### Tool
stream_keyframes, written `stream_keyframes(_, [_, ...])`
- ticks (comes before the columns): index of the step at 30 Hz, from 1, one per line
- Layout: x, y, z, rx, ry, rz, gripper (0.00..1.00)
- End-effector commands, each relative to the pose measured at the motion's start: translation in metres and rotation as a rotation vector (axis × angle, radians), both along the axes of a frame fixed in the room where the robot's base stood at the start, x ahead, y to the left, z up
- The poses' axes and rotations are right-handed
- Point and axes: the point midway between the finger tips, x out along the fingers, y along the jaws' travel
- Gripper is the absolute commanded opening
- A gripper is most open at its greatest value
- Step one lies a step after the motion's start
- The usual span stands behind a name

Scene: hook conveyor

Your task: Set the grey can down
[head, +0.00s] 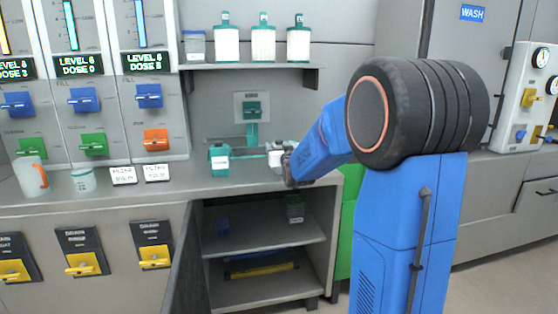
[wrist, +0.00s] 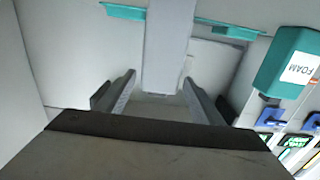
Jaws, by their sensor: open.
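My gripper (head: 287,163) is at the counter's right part, above the open cupboard. In the wrist view its two fingers (wrist: 158,95) stand apart with a gap between them. A pale grey upright shape (wrist: 167,45) shows beyond and between the fingers; I cannot tell whether it is the grey can. In the head view a small light grey object (head: 274,158) is right beside the gripper, partly hidden by it, and may be the can. Whether it touches the counter is unclear.
A teal bottle (head: 220,160) stands left of my gripper; a teal FOAM bottle (wrist: 290,62) is at right in the wrist view. A shelf (head: 250,67) holds bottles above. The cupboard door (head: 180,270) is open.

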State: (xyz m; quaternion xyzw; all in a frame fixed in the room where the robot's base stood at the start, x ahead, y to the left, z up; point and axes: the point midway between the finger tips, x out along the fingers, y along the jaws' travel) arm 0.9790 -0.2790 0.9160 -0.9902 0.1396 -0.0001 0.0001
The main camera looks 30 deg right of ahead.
Motion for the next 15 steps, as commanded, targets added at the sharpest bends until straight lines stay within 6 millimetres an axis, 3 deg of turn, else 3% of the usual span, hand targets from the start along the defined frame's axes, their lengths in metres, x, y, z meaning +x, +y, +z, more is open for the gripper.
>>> stream_keyframes(7, [0.013,-0.004,0.000,0.000,0.001,0.000,0.61])
stream_keyframes(15, [0.046,-0.015,0.000,-0.001,0.001,0.000,0.61])
